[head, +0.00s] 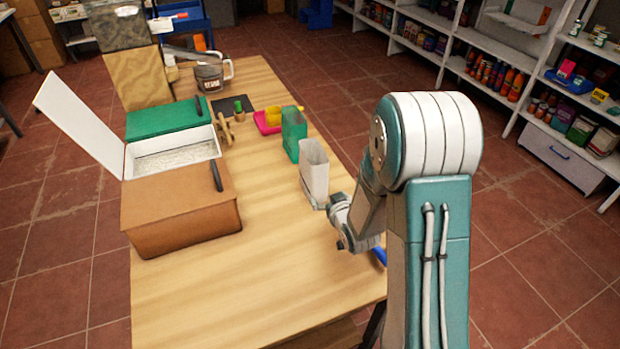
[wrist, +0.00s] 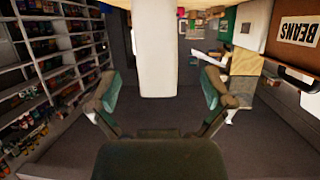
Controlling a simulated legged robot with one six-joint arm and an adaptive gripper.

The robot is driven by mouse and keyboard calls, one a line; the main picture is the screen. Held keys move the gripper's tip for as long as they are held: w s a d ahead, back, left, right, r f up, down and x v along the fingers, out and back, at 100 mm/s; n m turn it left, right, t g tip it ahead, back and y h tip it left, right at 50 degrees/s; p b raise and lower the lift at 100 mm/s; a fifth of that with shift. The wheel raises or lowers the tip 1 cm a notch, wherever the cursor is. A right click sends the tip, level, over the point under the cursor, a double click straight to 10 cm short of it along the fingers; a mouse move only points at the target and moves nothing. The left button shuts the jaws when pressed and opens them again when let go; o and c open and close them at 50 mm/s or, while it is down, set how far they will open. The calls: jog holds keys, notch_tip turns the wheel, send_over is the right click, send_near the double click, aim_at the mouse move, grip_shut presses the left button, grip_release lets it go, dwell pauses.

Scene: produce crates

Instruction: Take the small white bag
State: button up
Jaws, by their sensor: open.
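The small white bag (head: 314,175) stands upright near the right edge of the wooden table in the head view. In the wrist view the white bag (wrist: 157,50) shows as a pale upright block, centred between the two fingers. My gripper (head: 343,222) is low beside the near right side of the bag in the head view, partly hidden by my own arm. In the wrist view my gripper (wrist: 159,82) has its fingers spread wide, with a gap on each side of the bag. I cannot tell how deep the bag is between them.
A green bag (head: 294,134) stands just behind the white one. A brown box (head: 180,208), an open white container (head: 172,158) and a green box (head: 168,118) line the left side. A pink tray (head: 266,123) lies further back. The near tabletop (head: 255,290) is clear.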

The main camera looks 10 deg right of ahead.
aim_at(319, 186)
jog(key=w, duration=0.1)
jog(key=w+f, duration=0.1)
jog(key=w+d, duration=0.1)
jog(key=w, duration=0.1)
jog(key=shift+f, duration=0.35)
jog(key=x, duration=0.3)
jog(key=a+x, duration=0.1)
jog(key=x, duration=0.1)
jog(key=shift+w+a+f, duration=0.1)
jog(key=shift+w+a, duration=0.05)
jog(key=shift+w, duration=0.1)
jog(key=shift+w+d, duration=0.15)
jog(key=shift+d, duration=0.05)
jog(key=c, duration=0.9)
jog(key=shift+a, duration=0.15)
jog(key=shift+c, duration=0.6)
